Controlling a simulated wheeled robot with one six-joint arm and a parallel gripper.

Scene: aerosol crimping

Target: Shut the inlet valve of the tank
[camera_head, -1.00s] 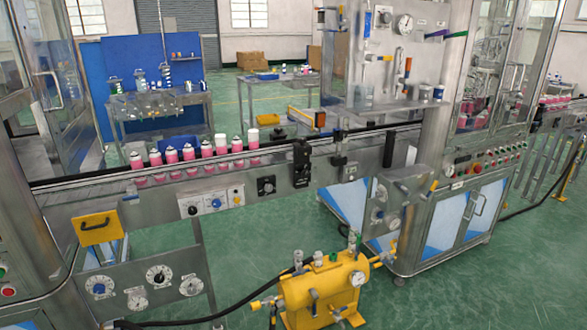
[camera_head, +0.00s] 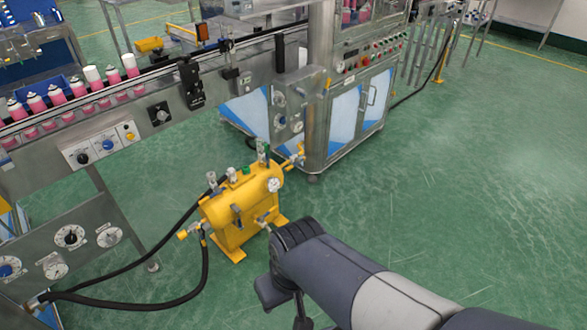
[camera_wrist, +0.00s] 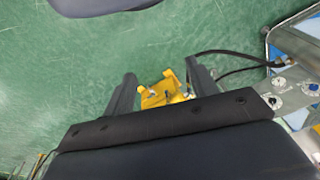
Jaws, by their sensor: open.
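I cannot tell which one is the inlet valve. My gripper (camera_wrist: 160,72) is open and empty in the wrist view. The tank (camera_wrist: 162,93) shows small between its fingers, some distance away. In the head view my arm largely hides the gripper.
Black hoses (camera_head: 130,300) run from the tank's left end to a panel with dials (camera_head: 72,236). A steel cabinet (camera_head: 345,105) stands close behind the tank. A conveyor with pink cans (camera_head: 80,88) is behind on the left. The floor on the right is clear.

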